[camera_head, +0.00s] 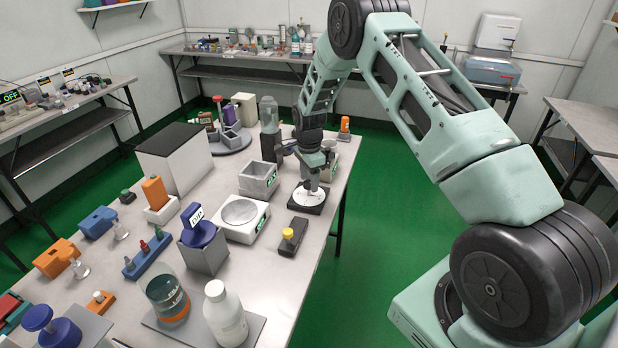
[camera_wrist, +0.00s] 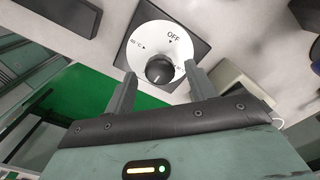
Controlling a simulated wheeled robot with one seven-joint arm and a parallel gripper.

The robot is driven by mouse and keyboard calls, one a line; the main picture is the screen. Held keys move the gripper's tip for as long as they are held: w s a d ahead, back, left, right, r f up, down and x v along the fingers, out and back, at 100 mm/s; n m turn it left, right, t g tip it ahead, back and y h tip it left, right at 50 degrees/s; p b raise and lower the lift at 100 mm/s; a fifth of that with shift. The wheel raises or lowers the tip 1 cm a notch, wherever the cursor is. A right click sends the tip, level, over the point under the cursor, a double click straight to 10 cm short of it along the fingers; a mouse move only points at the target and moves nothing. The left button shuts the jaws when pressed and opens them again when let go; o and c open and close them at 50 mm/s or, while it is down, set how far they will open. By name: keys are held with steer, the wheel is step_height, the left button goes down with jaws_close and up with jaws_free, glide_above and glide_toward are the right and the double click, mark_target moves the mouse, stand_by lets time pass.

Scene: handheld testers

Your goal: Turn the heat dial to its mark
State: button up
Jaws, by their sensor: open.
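The dial (camera_head: 302,197) also shows in the head view, near the table's right edge. My gripper (camera_wrist: 161,75) is open, its two fingers on either side of the knob with a gap at each side. In the head view my gripper (camera_head: 311,180) is above the dial. I cannot tell the fingers' height against the knob.
A dark box with a yellow button (camera_head: 288,233) and a white scale (camera_head: 259,229) stand just nearer on the table. A grey open tray (camera_head: 259,186) and a dark cylinder device (camera_head: 268,148) stand close to the left and behind. Green floor lies right of the table edge.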

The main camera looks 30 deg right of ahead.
steer(key=shift+f, duration=0.3)
steer(key=c, duration=1)
